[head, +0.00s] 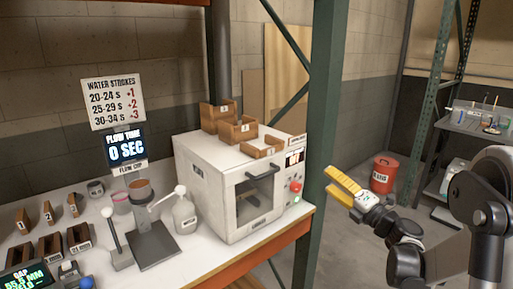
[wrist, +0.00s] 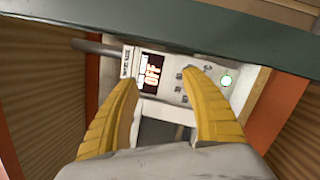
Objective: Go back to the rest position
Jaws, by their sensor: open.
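My gripper (head: 343,185) has two yellow fingers and is in the right half of the head view, in front of the green rack post. It is empty. In the wrist view my gripper (wrist: 165,105) shows its two fingers spread apart with nothing between them. Beyond the fingertips in the wrist view is the control panel of the white oven (wrist: 145,70), with a display reading OFF. The oven (head: 215,185) stands on the white bench to the left of my gripper in the head view.
The green post (head: 323,110) stands close to my gripper. Wooden trays (head: 238,132) sit on the oven. A white bottle (head: 185,215) and a stand (head: 152,245) are on the bench (head: 275,240). A red bin (head: 383,175) stands behind my arm. A metal shelf (head: 470,125) is at the right.

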